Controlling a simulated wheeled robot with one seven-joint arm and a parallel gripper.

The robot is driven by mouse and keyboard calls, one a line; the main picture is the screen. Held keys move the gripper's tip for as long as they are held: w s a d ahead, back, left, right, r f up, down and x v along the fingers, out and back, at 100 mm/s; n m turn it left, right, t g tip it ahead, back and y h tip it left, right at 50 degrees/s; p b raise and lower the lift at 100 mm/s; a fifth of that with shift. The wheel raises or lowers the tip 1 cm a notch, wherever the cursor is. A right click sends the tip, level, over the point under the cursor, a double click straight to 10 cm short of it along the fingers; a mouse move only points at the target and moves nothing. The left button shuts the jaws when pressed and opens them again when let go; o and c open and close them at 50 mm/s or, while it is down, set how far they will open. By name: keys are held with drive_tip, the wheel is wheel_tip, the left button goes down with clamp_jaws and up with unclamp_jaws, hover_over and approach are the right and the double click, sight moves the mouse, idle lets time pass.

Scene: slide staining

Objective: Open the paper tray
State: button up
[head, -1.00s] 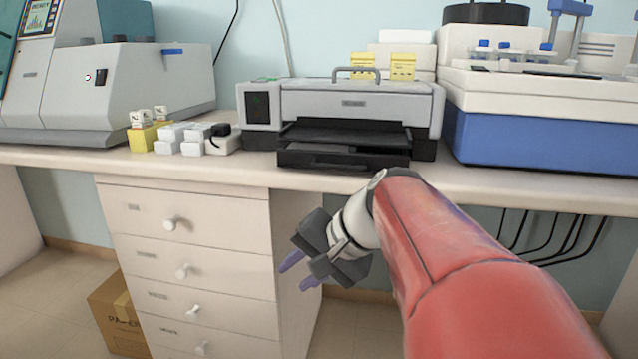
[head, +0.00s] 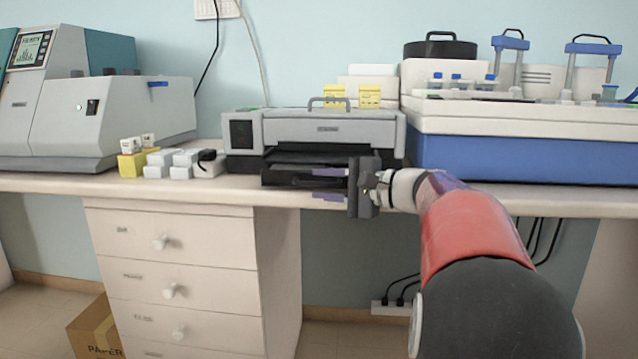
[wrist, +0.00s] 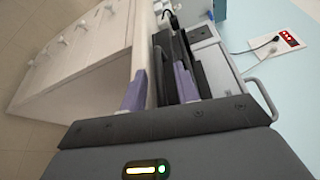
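The printer (head: 330,130), grey with a handle on top, stands on the counter. Its black paper tray (head: 285,176) is at the lower front, partly hidden behind my gripper. My gripper (head: 328,184) is in front of the tray's right part, fingers apart and pointing left across the front, one finger above the other. In the wrist view the two purple fingers (wrist: 158,88) are spread. The dark tray (wrist: 166,74) shows between and beyond them, and the printer (wrist: 212,62) is to the right. I see nothing held; contact with the tray cannot be told.
The counter (head: 60,183) runs along the wall, with drawers (head: 170,260) below. Small white and yellow boxes (head: 160,160) lie left of the printer. A blue-and-white machine (head: 510,150) stands close on the right. The space in front of the counter is free.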

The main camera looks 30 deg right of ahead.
drive_tip(key=shift+w+a, duration=0.45)
drive_tip(key=shift+w, duration=0.15)
clamp_jaws()
drive_tip(key=shift+f, duration=0.1)
